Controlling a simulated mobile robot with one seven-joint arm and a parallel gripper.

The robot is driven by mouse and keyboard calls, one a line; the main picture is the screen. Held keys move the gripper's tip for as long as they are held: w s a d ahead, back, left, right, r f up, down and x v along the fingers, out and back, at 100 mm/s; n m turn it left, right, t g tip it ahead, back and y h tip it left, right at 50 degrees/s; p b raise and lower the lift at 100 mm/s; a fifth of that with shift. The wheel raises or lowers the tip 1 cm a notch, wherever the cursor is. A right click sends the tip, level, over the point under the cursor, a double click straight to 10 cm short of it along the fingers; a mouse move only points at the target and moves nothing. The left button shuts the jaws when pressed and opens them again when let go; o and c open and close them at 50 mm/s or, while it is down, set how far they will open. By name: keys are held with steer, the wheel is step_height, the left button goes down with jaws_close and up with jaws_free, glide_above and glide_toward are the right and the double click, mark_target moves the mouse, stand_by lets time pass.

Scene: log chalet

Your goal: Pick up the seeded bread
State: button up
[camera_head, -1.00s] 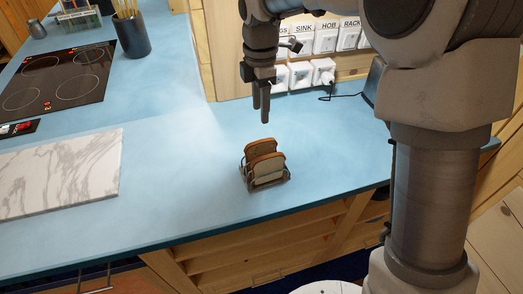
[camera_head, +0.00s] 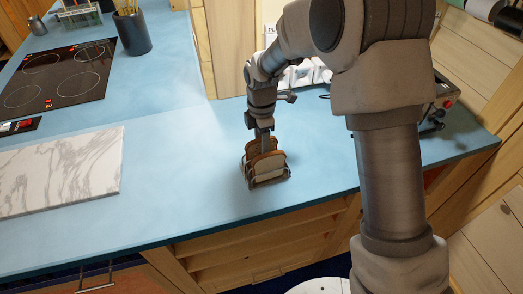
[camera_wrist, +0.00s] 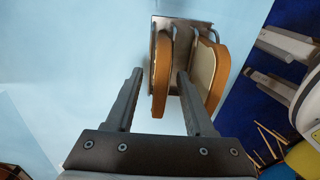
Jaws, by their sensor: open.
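Two bread slices stand upright in a wire rack (camera_head: 250,181) on the blue counter. The far slice (camera_head: 251,147) is mostly hidden behind my gripper and the near slice (camera_head: 268,168). I cannot make out seeds on either, so I cannot tell which is the seeded bread. My gripper (camera_head: 265,148) points down at the rack. In the wrist view the open fingers (camera_wrist: 160,74) stand on either side of the far slice (camera_wrist: 160,88), with one finger in the gap before the near slice (camera_wrist: 204,68). The rack's metal base (camera_wrist: 180,24) shows beyond them.
A marble board (camera_head: 60,170) and a black hob (camera_head: 58,75) lie to the left. A dark utensil pot (camera_head: 132,35) stands at the back. Wall sockets are behind my arm.

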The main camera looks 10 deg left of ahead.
jaws_close()
stand_by(0.4)
